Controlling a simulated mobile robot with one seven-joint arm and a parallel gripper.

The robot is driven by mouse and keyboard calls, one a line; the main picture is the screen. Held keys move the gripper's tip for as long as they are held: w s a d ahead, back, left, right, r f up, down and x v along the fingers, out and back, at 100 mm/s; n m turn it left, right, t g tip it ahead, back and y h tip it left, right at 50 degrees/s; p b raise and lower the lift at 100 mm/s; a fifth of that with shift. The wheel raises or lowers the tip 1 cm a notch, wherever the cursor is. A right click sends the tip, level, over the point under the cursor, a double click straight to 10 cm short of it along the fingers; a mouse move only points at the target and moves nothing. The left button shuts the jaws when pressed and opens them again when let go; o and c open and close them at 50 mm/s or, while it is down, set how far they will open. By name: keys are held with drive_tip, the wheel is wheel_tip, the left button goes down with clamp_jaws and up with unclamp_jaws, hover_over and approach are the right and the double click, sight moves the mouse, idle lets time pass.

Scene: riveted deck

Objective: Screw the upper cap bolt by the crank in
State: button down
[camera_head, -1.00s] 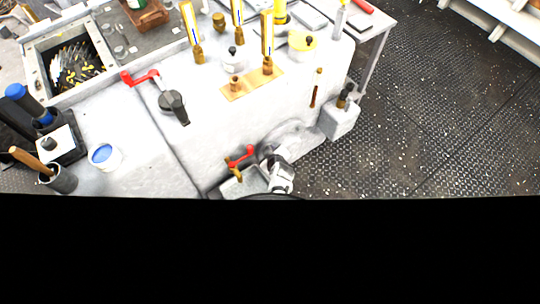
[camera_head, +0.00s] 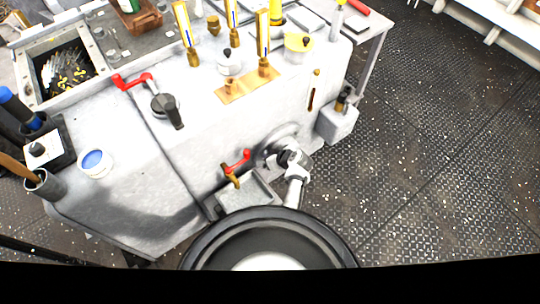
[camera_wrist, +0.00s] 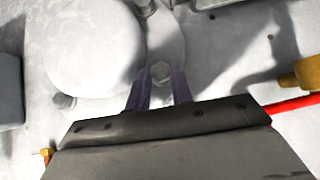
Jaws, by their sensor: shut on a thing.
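In the wrist view the two dark fingers of my gripper (camera_wrist: 161,84) stand on either side of a grey hex-headed bolt (camera_wrist: 160,70) and are shut on it. The bolt sits at a pale flange beside a round white cap (camera_wrist: 95,48). How deep it sits is hidden from this angle. Other bolts show at the cap's edge, one at the lower left (camera_wrist: 65,101). In the head view my gripper (camera_head: 287,157) is at the round cap (camera_head: 281,137) low on the front of the white machine, and it hides the bolt there.
A brass tap with a red handle (camera_head: 237,161) stands close left of my gripper, above a grey tray (camera_head: 247,193). A grey box (camera_head: 338,122) is mounted to the right. Floor is clear at right.

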drive_tip(key=shift+d, duration=0.1)
drive_tip(key=c, duration=1.2)
unclamp_jaws()
drive_tip(key=shift+r, duration=0.1)
